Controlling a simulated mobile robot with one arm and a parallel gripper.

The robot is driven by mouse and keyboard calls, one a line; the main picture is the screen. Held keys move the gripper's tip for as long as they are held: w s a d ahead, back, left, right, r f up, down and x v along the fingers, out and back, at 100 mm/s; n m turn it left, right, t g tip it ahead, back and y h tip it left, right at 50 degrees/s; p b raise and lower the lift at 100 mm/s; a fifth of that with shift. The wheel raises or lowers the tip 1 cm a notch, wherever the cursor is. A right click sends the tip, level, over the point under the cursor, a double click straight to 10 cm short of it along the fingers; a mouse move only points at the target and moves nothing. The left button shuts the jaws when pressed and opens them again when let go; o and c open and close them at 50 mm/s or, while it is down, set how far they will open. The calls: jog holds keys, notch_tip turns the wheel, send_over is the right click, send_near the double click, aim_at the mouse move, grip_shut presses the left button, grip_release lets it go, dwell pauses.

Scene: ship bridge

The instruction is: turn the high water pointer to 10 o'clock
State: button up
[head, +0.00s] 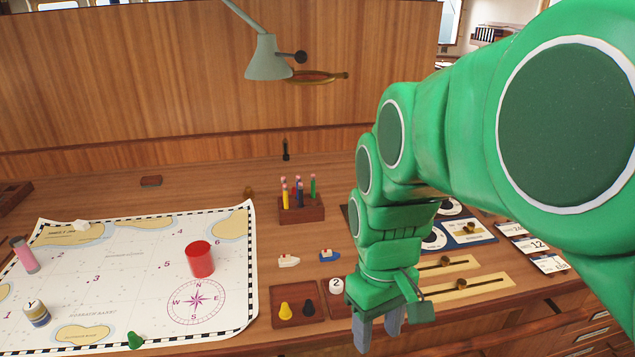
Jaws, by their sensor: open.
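A dark blue board (482,234) with round white-ringed dials lies on the desk right of centre, partly hidden behind my green arm. One dial (433,239) shows beside my wrist, and another (450,208) shows in part above it. A small brass knob (470,228) sits on the board. The labels are too small to read, so I cannot tell which dial bears the high water pointer or where it points. My gripper (378,333) is open, with its grey fingers pointing down, in front of the board and apart from it.
Two brass slider plates (488,287) lie right of my gripper, and number cards (533,244) lie beyond. A wooden tray (297,312) with yellow and black pawns is just left. A pencil block (302,212) stands behind. A chart (125,260) with a red cylinder (200,260) covers the left.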

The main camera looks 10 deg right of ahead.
jog(key=w+d+f+n, duration=0.1)
jog(key=w+d+n, duration=0.4)
jog(key=w, duration=0.7)
jog(key=w+d+f+n+t, duration=0.1)
jog(key=w+d+n, duration=0.4)
jog(key=w, duration=0.7)
jog(key=w+d+f+n, duration=0.2)
jog(key=w+d+n, duration=0.3)
jog(key=w, duration=0.7)
jog(key=shift+w+d+f, duration=0.2)
jog(key=shift+w+d, duration=0.2)
jog(key=shift+d, duration=0.15)
jog(key=shift+f, duration=3.85)
grip_shut()
